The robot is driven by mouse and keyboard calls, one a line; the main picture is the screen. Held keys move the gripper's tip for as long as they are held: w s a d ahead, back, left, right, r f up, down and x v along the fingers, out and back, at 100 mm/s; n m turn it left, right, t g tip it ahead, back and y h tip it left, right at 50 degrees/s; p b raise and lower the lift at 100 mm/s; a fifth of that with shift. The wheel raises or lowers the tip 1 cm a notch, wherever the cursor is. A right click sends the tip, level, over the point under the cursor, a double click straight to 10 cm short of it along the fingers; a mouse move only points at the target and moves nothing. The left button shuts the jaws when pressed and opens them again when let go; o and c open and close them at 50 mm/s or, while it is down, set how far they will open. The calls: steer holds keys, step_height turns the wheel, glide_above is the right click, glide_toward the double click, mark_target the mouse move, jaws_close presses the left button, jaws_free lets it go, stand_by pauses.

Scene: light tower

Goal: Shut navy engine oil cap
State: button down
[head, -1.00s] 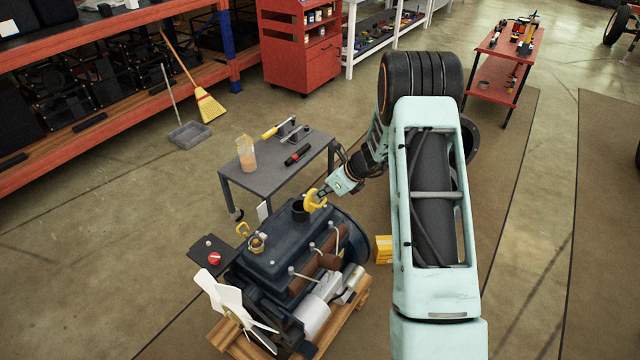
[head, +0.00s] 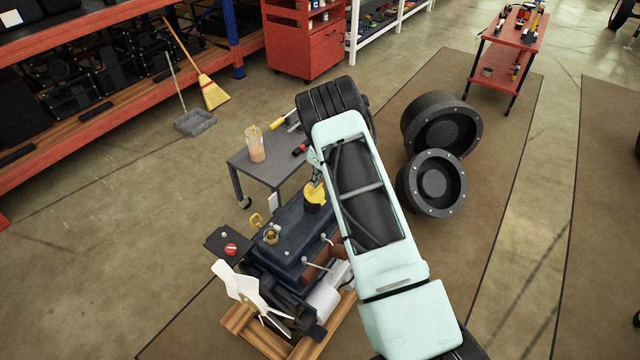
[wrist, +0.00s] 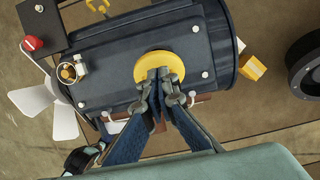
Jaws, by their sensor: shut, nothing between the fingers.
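The navy engine (head: 287,236) stands on a wooden pallet, with its dark oil filler neck (head: 313,207) on top. The round yellow oil cap (head: 315,195) lies over the neck, looking flat. In the wrist view the cap (wrist: 150,61) is a full disc seen from above; I cannot tell whether it is fully seated. My gripper (wrist: 159,73) is shut and empty, its fingertips over the cap's near part, at or just above its top. The gripper (head: 316,180) is partly hidden by my arm in the head view.
A grey table (head: 262,165) with a jug (head: 255,144) and tools stands behind the engine. Large black wheels (head: 437,182) lie on the mat to the right.

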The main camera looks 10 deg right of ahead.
steer(key=w+a+f+b, duration=0.1)
steer(key=b, duration=0.1)
steer(key=w+a+f+b, duration=0.1)
steer(key=b, duration=0.2)
steer(key=shift+w+a+f, duration=0.2)
steer(key=shift+a+f, duration=0.05)
steer(key=shift+f, duration=0.15)
steer(key=shift+w+a+f+b, duration=0.35)
steer(key=shift+f+b, duration=0.25)
steer(key=shift+b, duration=0.35)
steer(key=shift+w+a+f+b, duration=0.35)
steer(key=shift+f+b, duration=0.2)
steer(key=shift+b, duration=0.4)
